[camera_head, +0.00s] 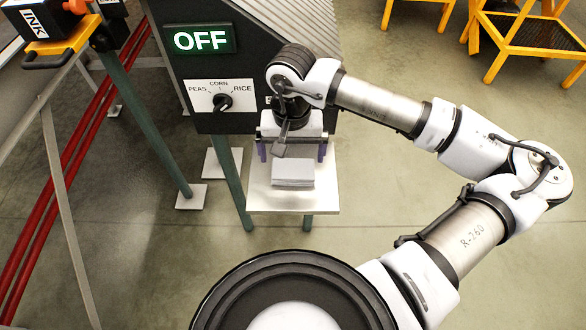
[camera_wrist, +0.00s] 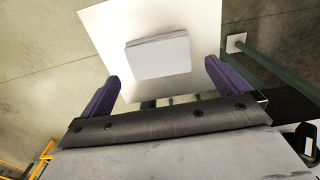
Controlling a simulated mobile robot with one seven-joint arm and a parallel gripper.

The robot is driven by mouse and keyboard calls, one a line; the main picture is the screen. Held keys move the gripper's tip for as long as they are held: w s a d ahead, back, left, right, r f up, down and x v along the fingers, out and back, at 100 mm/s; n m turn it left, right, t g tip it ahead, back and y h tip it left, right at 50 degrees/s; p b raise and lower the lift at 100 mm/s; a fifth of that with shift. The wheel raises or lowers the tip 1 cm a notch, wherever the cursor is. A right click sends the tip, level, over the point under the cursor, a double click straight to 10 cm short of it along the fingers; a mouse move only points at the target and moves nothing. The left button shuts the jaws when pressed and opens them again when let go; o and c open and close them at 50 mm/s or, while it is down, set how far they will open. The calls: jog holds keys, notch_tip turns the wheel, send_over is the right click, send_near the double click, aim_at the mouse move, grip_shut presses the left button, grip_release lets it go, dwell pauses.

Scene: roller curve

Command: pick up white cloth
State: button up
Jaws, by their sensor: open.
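The white cloth (camera_head: 293,172) is a folded, pale stack lying flat on a small light metal shelf (camera_head: 262,196). In the wrist view the cloth (camera_wrist: 158,57) shows on the shelf (camera_wrist: 105,25), beyond and between my two purple fingers. My gripper (camera_head: 291,150) is over the back part of the shelf, behind the cloth in the head view. In the wrist view my gripper (camera_wrist: 166,82) is open, with nothing between its fingers. The fingers look wider apart than the cloth and do not appear to touch it.
A dark machine panel (camera_head: 210,70) with a green OFF sign and a dial stands right behind the shelf. Green legs (camera_head: 237,190) and red rails (camera_head: 75,150) are at the left. Yellow steps (camera_head: 530,35) stand at the far right.

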aim_at(293, 167)
jog(key=shift+w+d+f+p, duration=0.15)
jog(key=shift+f+p, duration=0.4)
jog(key=shift+f, duration=2.1)
jog(key=c, duration=0.7)
